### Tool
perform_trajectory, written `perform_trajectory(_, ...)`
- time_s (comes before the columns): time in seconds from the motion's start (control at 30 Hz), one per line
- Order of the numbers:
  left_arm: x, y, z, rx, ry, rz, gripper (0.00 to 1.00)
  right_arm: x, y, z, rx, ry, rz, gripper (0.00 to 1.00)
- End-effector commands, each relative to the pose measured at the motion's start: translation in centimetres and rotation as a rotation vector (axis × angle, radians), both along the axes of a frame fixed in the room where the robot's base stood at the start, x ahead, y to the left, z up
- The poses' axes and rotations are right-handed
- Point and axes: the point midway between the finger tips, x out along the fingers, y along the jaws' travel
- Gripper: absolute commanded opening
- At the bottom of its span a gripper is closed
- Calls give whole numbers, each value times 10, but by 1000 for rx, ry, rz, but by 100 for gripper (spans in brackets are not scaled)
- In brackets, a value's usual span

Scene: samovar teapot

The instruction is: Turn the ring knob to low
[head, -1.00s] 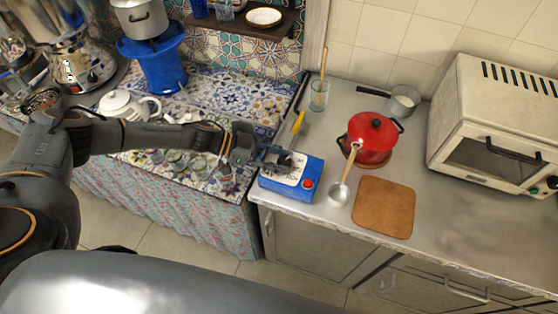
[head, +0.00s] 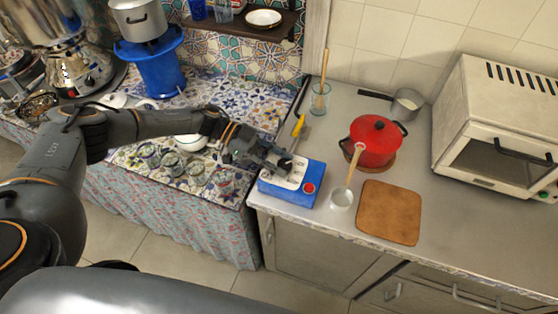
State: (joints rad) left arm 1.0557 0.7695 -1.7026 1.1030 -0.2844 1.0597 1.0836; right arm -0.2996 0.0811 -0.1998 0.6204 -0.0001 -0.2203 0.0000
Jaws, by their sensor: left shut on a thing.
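A blue box (head: 287,198) with a pale top panel stands at the left front of the metal counter. A round red button or knob (head: 309,188) shows at its right corner. My left gripper (head: 286,164) comes in from the left, its fingers low over the back of the pale panel. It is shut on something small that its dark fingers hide. The red part is apart from the fingers. I cannot tell which part is the ring knob or where it points. My right gripper is not in view.
A yellow-handled utensil (head: 299,126) lies just behind the box. A ladle (head: 342,196), a red pot (head: 375,142) and a brown board (head: 390,212) are to its right. Glasses (head: 172,162) stand on the tiled counter below my arm. The right front counter is clear.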

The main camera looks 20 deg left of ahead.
Motion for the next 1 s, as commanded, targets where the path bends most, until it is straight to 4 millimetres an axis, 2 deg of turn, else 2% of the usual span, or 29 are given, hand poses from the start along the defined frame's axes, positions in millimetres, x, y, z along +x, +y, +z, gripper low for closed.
perform_trajectory(0.07, 0, 0, 0, -1, 0, 0, 6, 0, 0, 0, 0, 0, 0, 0)
perform_trajectory(0.1, 0, 0, 0, -1, 0, 0, 44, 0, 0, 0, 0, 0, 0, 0)
perform_trajectory(0.2, 0, 0, 0, -1, 0, 0, 60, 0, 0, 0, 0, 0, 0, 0)
perform_trajectory(0.57, 1, 4, 2, 0, -1, 2, 60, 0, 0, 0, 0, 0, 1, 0)
perform_trajectory(0.67, 1, 16, 6, 0, -2, 4, 60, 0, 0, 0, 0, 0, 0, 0)
perform_trajectory(1.0, 4, 81, 34, 0, -2, 5, 60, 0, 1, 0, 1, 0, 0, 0)
